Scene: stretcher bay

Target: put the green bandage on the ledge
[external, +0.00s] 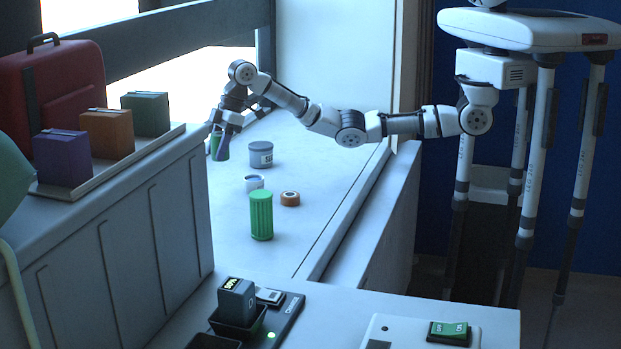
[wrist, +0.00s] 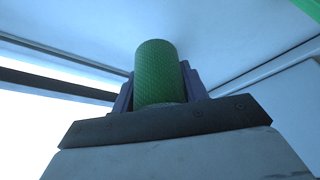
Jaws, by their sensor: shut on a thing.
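The green bandage (wrist: 158,72) is a textured roll, upright between the fingers of my gripper (wrist: 158,90) in the wrist view. In the external view my gripper (external: 222,130) points down at the far left of the white counter (external: 222,218), shut on the green bandage (external: 219,149). I cannot tell whether the bandage touches the counter. A raised ledge (external: 165,143) along the left bears purple, orange and dark green boxes. Which ledge the task means is not clear from the pictures.
Near my gripper stand a grey tin (external: 260,155), a small white-blue cup (external: 254,183), an orange-brown roll (external: 290,199) and a ribbed green canister (external: 261,216). A red case (external: 62,90) stands behind the boxes. A charger with a dark device (external: 236,302) is in front.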

